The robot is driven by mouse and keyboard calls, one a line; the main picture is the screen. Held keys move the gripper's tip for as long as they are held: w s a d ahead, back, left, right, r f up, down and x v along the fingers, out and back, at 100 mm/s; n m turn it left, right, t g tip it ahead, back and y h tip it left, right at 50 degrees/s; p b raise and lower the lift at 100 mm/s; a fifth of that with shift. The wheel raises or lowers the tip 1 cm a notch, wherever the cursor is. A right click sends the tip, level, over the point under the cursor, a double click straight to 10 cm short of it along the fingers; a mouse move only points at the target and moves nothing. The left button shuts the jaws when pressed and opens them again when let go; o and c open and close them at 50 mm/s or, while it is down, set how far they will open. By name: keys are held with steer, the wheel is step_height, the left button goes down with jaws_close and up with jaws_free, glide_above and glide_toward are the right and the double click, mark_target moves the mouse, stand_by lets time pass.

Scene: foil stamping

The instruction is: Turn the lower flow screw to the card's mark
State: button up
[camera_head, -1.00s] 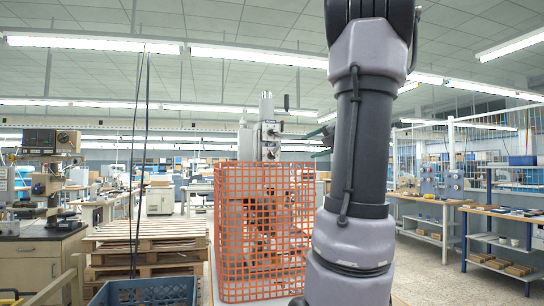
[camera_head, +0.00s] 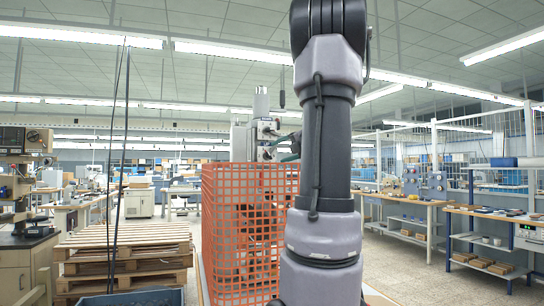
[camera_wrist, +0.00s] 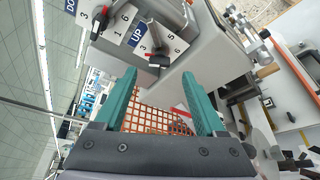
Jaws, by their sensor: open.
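In the wrist view a grey machine body carries two dial plates with black pointer knobs. One knob (camera_wrist: 100,20) sits by a blue label partly cut off, reading "DO". The other knob (camera_wrist: 158,60) sits by a blue "UP" label (camera_wrist: 137,37), with numbers around it. I cannot tell which knob is the lower one. My gripper (camera_wrist: 159,74) is open and empty, its teal fingers apart, their tips just short of the "UP" knob. In the head view the grey machine (camera_head: 262,130) rises behind the orange mesh, and my arm hides most of my gripper. I see no card.
An orange mesh guard (camera_head: 222,240) stands in front of the machine, close left of my arm. Wooden pallets (camera_head: 125,250) and a dark blue crate (camera_head: 135,298) are to the left. Workbenches (camera_head: 490,215) line the right, with open floor before them.

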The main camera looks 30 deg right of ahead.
mark_target(269, 156)
steer(key=x, duration=0.5)
steer(key=shift+w, duration=0.15)
jaws_close()
